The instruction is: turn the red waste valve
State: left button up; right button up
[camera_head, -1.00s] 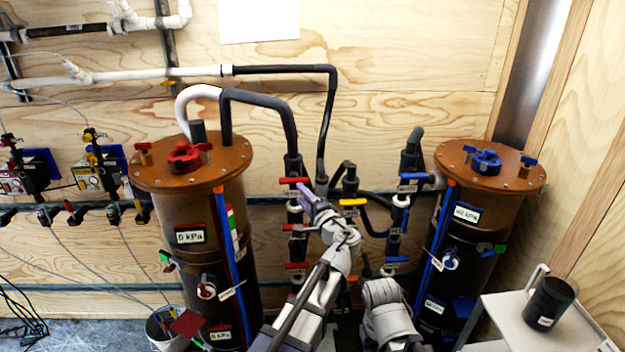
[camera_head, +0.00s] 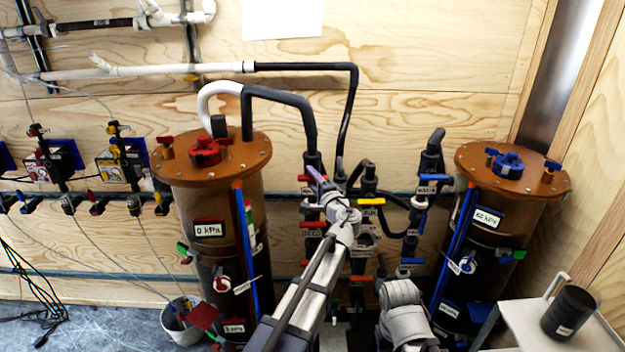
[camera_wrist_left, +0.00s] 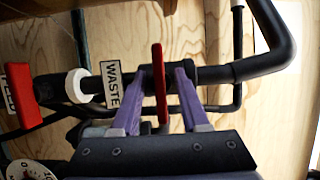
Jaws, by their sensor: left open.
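The red waste valve handle (camera_wrist_left: 160,85) stands upright on a black pipe in the left wrist view, close to a white WASTE label (camera_wrist_left: 113,88). My left gripper (camera_wrist_left: 162,78) is open, with one purple finger on each side of the red handle. Small gaps show between handle and fingers. In the head view, my left gripper (camera_head: 318,178) is at the middle pipes, just right of the top red handle (camera_head: 306,178), and partly covers the pipe. My right gripper does not show; only grey links of my right arm are visible.
Another red handle (camera_wrist_left: 18,85) sits left in the left wrist view. A yellow handle (camera_head: 371,201) and a blue one (camera_head: 433,177) are close by to the right. Brown tanks (camera_head: 205,215) and (camera_head: 490,215) flank the pipes. A white cart (camera_head: 525,325) stands at lower right.

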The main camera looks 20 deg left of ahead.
pick_arm(q)
grip_shut()
dwell(0.3)
dwell(0.3)
